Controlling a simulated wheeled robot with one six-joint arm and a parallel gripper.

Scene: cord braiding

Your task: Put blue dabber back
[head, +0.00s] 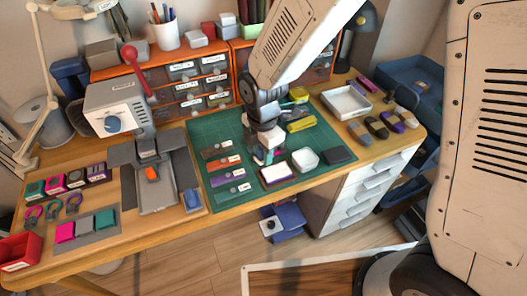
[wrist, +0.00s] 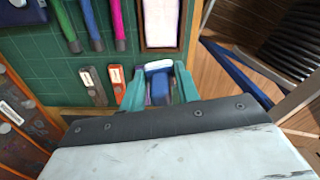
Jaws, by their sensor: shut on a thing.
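My gripper (head: 264,157) is low over the green cutting mat, left of the white-topped pad. In the wrist view its teal fingers (wrist: 160,92) are shut on a small blue piece with a whitish end, which looks like the blue dabber (wrist: 158,89). The fingers hide its sides, and in the head view it is hardly visible. I cannot tell whether it touches the mat. The white-topped pad (head: 277,174) lies on the mat, and it also shows in the wrist view (wrist: 160,22).
Several labelled strips (head: 223,163) lie left of my gripper on the mat (head: 205,134). A white lidded box (head: 305,159) and dark pad (head: 340,155) are to the right. An open white tray (head: 346,101) and several dabber-like pieces (head: 377,127) stand farther right. Orange drawers (head: 184,83) border the back.

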